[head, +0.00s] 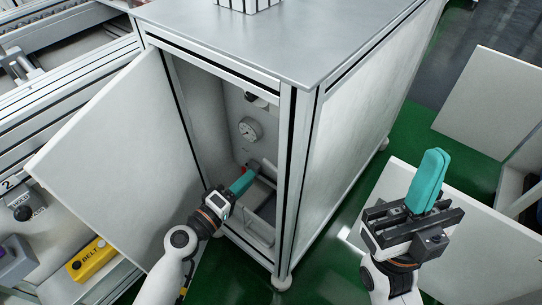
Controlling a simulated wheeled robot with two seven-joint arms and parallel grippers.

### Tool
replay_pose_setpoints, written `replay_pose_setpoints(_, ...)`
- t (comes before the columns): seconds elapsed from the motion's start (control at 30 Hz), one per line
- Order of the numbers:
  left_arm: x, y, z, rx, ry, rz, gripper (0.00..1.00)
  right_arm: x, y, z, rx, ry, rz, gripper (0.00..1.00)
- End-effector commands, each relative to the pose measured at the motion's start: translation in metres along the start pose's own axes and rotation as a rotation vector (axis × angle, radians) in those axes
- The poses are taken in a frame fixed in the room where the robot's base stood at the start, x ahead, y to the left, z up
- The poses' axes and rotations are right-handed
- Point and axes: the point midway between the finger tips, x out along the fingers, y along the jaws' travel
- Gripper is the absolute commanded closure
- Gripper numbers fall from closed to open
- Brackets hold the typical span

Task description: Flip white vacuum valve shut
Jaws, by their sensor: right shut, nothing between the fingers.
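I cannot clearly make out the white vacuum valve. My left gripper (250,174) reaches through the open front of the grey cabinet (316,130), and its teal fingers are close to the fittings inside. A small red part (244,168) shows right at its fingertips; contact cannot be told. The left fingers overlap in this view, so their opening is unclear. A round dial gauge (250,129) is on the inner back wall above them. My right gripper (432,168) is outside, to the right of the cabinet, with its teal fingers pressed together and empty.
The cabinet door (110,160) stands swung open to the left. A dark knob-like fitting (257,98) sits above the gauge. A yellow box marked BELT (92,262) is at lower left. White panels (490,100) stand at right.

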Motion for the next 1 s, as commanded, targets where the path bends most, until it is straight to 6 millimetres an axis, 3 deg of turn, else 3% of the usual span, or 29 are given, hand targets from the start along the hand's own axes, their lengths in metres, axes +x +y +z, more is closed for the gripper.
replay_pose_setpoints(0.3, 0.065, -0.002, 0.000, 0.000, 0.001, -0.004, 0.65, 0.002, -0.001, -0.011, -0.005, 0.070, -0.001, 1.00)
replay_pose_setpoints(0.5, 0.093, -0.001, 0.000, 0.002, 0.001, -0.002, 0.65, 0.001, -0.001, -0.007, -0.004, 0.044, -0.001, 1.00)
replay_pose_setpoints(0.93, 0.103, -0.001, -0.001, 0.002, 0.002, -0.001, 0.65, 0.001, -0.001, -0.003, -0.002, 0.024, -0.001, 1.00)
replay_pose_setpoints(1.0, 0.103, -0.001, -0.001, 0.002, 0.002, -0.001, 0.74, 0.001, 0.000, -0.003, -0.002, 0.025, -0.001, 1.00)
